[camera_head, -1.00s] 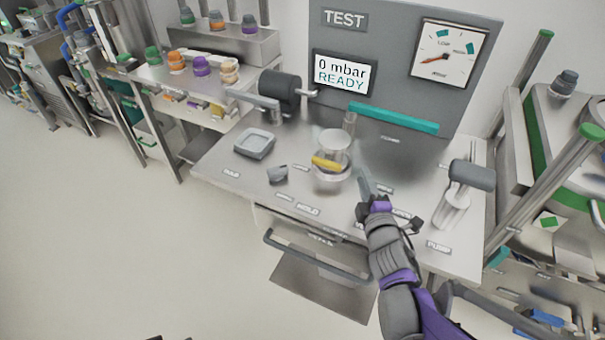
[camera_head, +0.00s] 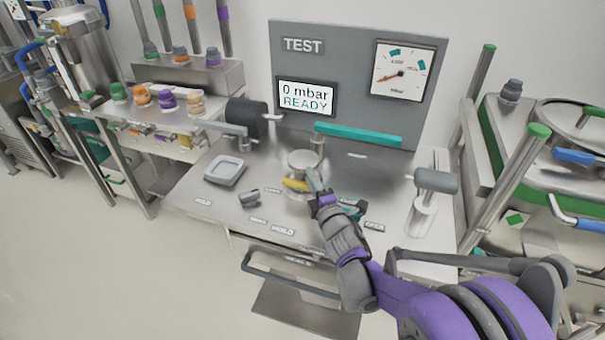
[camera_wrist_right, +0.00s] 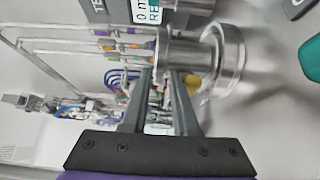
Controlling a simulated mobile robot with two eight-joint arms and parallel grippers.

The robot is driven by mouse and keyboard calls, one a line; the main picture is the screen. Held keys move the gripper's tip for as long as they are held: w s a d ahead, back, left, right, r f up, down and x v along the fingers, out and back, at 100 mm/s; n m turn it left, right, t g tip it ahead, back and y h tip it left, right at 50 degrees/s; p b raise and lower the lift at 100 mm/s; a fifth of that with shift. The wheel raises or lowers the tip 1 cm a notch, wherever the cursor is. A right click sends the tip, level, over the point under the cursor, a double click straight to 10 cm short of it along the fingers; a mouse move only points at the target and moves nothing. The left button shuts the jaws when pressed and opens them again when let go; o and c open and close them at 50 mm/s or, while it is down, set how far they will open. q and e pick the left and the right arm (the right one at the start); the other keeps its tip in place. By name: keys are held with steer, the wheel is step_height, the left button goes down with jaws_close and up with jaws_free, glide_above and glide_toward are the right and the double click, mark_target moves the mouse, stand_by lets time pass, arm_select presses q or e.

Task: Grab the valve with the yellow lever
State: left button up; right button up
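The valve (camera_head: 304,158) is a shiny metal cylinder with a round flange, standing on the steel bench in front of the test panel. Its yellow lever (camera_head: 296,185) sticks out low at its front left. In the right wrist view, the metal valve (camera_wrist_right: 222,62) lies beyond the fingertips, toward the upper right, with a bit of the yellow lever (camera_wrist_right: 193,84) beside the right finger. My right gripper (camera_head: 313,181) is at the front right of the valve, close to it. In the wrist view this gripper (camera_wrist_right: 161,73) has its fingers apart, with nothing clearly held. My left gripper is out of view.
A grey square dish (camera_head: 225,170) and a small grey fitting (camera_head: 249,197) lie left of the valve. A grey-handled pump (camera_head: 432,185) stands at the right. A teal bar (camera_head: 357,135) lies behind. The display (camera_head: 306,97) reads 0 mbar READY.

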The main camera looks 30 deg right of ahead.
steer(key=shift+x, duration=0.95)
steer(key=shift+c, duration=0.3)
jaws_close()
stand_by(0.4)
